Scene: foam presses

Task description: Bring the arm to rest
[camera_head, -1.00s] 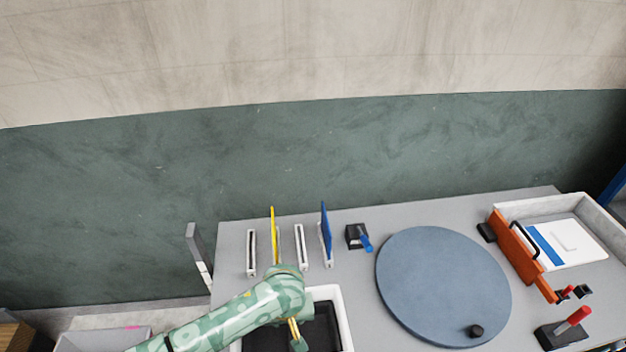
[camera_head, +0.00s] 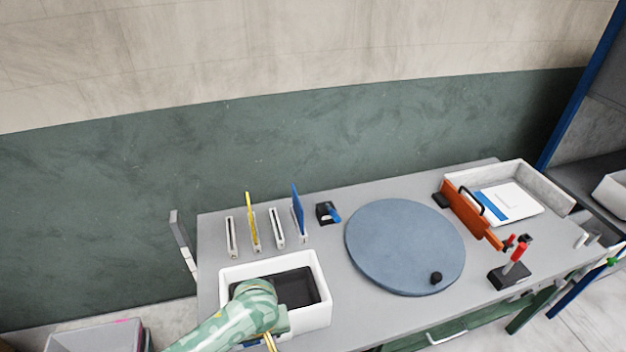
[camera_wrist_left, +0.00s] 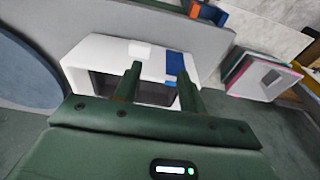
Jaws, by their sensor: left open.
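My left arm (camera_head: 232,318) comes in from the bottom left of the head view, its green and white wrist over the near left part of a white tray (camera_head: 322,275). Most of the left gripper is hidden or cut off by the lower edge there. In the left wrist view the left gripper (camera_wrist_left: 160,82) has two dark green fingers standing apart with nothing held between them. The white tray (camera_wrist_left: 90,52) lies beyond the fingertips; I cannot tell the gap. My right arm is not in view.
The grey table (camera_head: 350,325) carries a round blue turntable (camera_head: 400,240), slotted holders with a yellow plate (camera_head: 252,220) and a blue plate (camera_head: 298,210), an orange press (camera_head: 465,208), a red-handled device (camera_head: 512,268) and a white bin (camera_head: 545,190). A grey crate (camera_head: 95,338) stands lower left.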

